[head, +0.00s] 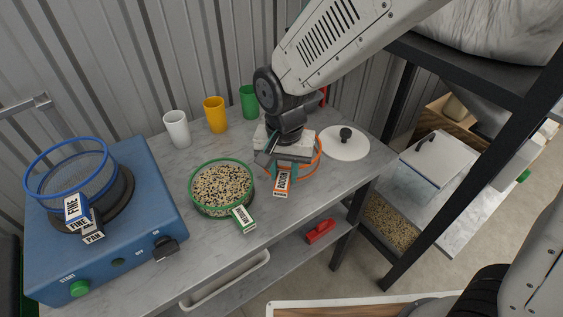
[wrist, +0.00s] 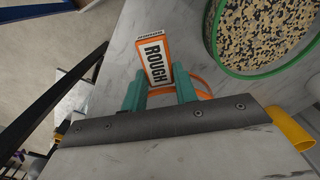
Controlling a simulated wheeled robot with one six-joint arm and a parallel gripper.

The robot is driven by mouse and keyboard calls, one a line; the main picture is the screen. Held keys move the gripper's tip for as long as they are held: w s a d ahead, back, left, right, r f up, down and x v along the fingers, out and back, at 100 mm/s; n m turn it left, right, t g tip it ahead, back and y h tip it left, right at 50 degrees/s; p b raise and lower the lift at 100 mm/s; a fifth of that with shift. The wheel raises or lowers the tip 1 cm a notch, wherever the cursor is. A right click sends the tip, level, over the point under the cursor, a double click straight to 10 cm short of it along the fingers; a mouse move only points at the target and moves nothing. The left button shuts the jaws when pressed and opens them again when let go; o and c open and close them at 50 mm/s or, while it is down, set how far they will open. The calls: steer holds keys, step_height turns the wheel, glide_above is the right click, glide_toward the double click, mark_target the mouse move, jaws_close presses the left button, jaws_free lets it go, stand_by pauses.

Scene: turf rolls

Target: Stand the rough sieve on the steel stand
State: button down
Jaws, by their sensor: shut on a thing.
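The rough sieve has an orange rim (head: 319,158) and a white and orange ROUGH tag (head: 282,183). It is at the right part of the grey worktop, mostly hidden under my gripper. My gripper (head: 288,165) points down and is shut on the sieve at its tag side. In the wrist view, the tag (wrist: 154,62) sits between the teal fingers (wrist: 160,92), with a piece of orange rim (wrist: 203,88) behind. I cannot tell whether the sieve touches the worktop. I cannot make out the steel stand for certain.
A green-rimmed sieve (head: 221,184) full of seeds stands left of my gripper. A blue FINE sieve (head: 70,165) sits on the blue machine (head: 150,215) at left. White (head: 177,130), yellow (head: 215,115) and green (head: 248,102) cups stand behind. A white lid (head: 345,146) lies right.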

steer(key=shift+w+a+f, duration=0.1)
steer(key=shift+w+a, duration=0.1)
steer(key=shift+w, duration=0.65)
steer(key=shift+a+f, duration=0.1)
steer(key=shift+f, duration=1.65)
steer(key=shift+f, duration=0.1)
steer(key=c, duration=1.1)
jaws_free()
